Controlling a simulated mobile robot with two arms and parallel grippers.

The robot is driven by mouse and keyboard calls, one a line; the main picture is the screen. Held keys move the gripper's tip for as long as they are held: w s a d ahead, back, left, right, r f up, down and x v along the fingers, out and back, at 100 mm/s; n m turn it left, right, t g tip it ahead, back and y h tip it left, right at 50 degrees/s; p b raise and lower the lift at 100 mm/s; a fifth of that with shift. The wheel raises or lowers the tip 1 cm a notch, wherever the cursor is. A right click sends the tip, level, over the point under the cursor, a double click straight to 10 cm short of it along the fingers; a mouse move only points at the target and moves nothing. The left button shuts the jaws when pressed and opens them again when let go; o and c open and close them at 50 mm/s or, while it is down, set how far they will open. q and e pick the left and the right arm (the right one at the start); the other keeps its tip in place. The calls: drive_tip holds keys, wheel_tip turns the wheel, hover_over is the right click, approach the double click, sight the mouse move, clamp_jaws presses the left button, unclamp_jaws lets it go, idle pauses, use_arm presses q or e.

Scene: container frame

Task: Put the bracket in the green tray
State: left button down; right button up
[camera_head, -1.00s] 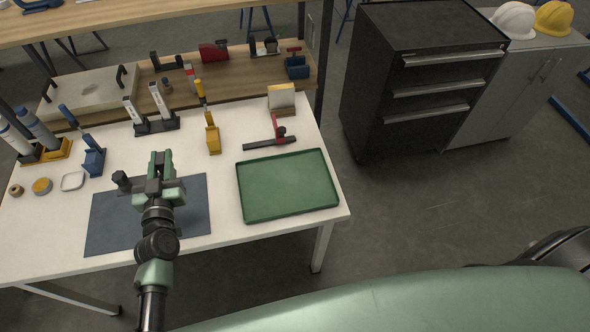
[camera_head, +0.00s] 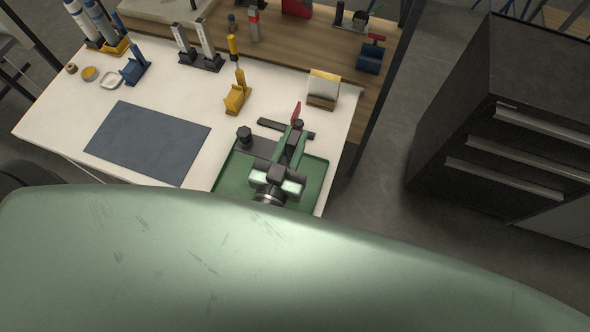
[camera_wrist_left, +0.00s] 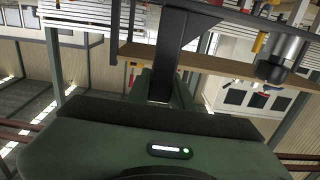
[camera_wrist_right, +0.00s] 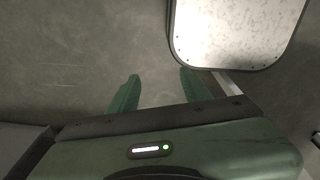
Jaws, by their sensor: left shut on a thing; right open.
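My green body hides the tray's near part. My right gripper (camera_wrist_right: 158,86) is open and empty in the right wrist view, above the grey floor and outside the head view.
A red-handled clamp (camera_head: 297,112) stands just behind the tray, close to my left gripper. A card holder (camera_head: 323,88) and a yellow tool stand (camera_head: 237,98) are farther back. The blue-grey mat (camera_head: 148,143) is bare. A dark drawer cabinet (camera_head: 500,120) stands right of the table.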

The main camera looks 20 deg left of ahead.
sight(288, 154)
use_arm(q)
drive_tip(key=shift+s+a+f+b, duration=0.1)
drive_tip(key=shift+a+f+b, duration=0.1)
drive_tip(key=shift+f, duration=0.45)
drive_tip(key=shift+s+a+f+b, duration=0.1)
drive_tip(key=shift+f+b, duration=0.05)
drive_tip(key=shift+f, duration=0.45)
drive_tip(key=f+b, duration=0.2)
drive_tip(key=b, duration=0.1)
drive_tip(key=f+b, duration=0.1)
drive_tip(key=f, duration=0.1)
drive_tip(key=shift+a+b, duration=0.35)
drive_tip(key=f+b, duration=0.8)
drive_tip(key=b, duration=0.1)
drive_tip(key=f+b, duration=0.4)
drive_tip(key=shift+d+f+b, duration=0.15)
drive_tip(key=shift+d+b, duration=0.15)
drive_tip(key=shift+w+f, duration=0.1)
use_arm(e)
wheel_tip(288, 154, down, 19)
drive_tip(key=a, duration=0.1)
drive_tip(key=shift+s+a, duration=0.3)
drive_tip(key=shift+a, duration=0.1)
